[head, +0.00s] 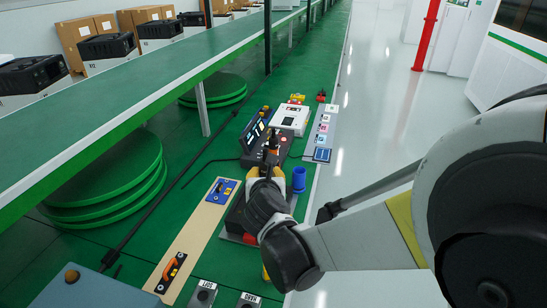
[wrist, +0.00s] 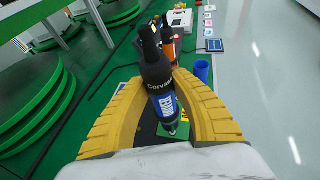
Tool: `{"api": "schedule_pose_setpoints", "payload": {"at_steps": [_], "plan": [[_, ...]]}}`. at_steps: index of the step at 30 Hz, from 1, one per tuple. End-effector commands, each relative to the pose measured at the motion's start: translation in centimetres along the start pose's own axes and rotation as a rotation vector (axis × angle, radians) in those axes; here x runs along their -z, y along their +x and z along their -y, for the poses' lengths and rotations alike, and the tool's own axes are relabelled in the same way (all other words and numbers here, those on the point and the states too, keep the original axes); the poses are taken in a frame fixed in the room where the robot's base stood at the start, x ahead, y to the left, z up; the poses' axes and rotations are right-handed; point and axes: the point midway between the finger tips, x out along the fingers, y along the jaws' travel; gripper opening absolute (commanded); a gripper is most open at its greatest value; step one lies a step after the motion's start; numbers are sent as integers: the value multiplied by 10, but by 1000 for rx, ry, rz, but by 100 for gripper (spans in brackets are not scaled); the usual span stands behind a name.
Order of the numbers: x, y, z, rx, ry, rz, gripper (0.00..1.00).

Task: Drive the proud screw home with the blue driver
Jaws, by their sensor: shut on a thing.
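My gripper (wrist: 160,88) has two yellow fingers, shut around a black driver with a blue label (wrist: 163,104) in the wrist view. The driver leans slightly, its handle toward the top and its metal tip over a green surface framed by my fingers. I cannot tell whether the tip touches anything. No proud screw can be made out. In the head view my gripper (head: 263,178) is over the dark station on the green bench, and the held driver is largely hidden there.
An orange and black tool (wrist: 170,40) stands just beyond the held driver. A blue cup (head: 298,180) stands close at the right. A tan board (head: 195,235) lies at the left, and a white box (head: 291,118) stands behind. Green discs (head: 110,185) are stacked farther left.

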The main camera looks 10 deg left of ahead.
Motion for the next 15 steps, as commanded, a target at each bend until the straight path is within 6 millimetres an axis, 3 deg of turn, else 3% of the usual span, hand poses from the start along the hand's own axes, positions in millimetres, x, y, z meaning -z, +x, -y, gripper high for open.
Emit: {"api": "schedule_pose_setpoints", "payload": {"at_steps": [15], "plan": [[3, 1, 0, 0, 0, 0, 0]]}}
